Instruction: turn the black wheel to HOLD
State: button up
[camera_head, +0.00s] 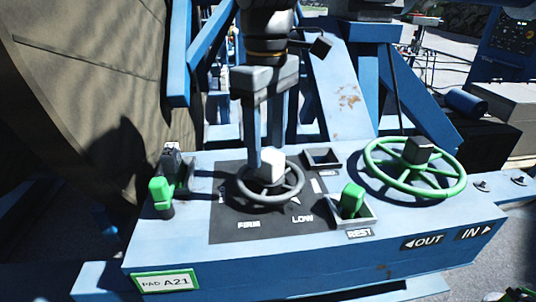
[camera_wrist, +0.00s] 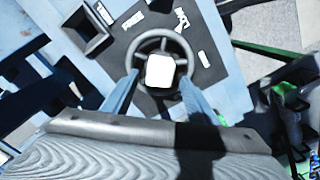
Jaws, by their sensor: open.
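The black wheel (camera_head: 267,197) is a small dark handwheel with a pale square hub cap (camera_head: 271,164), lying on a dark plate on the blue console. The words FIRM and LOW show in front of it; I cannot read HOLD. A white pointer mark shows at its right. My gripper (camera_head: 265,160) points down over the wheel, open. In the wrist view, the wheel (camera_wrist: 148,42) sits beyond the fingers, and my gripper (camera_wrist: 160,78) has one finger on each side of the cap, apart from it. The left finger hides part of the wheel.
A green handwheel (camera_head: 457,187) is on the right of the console. A green switch (camera_head: 352,200) above a REST label is close to the black wheel's right. A green-tipped lever (camera_head: 161,190) stands at the left. A blue frame (camera_head: 408,92) rises behind. A big drum (camera_head: 70,110) fills the left.

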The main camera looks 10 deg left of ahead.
aim_at(267, 153)
jog(key=shift+f, duration=1.7)
grip_shut()
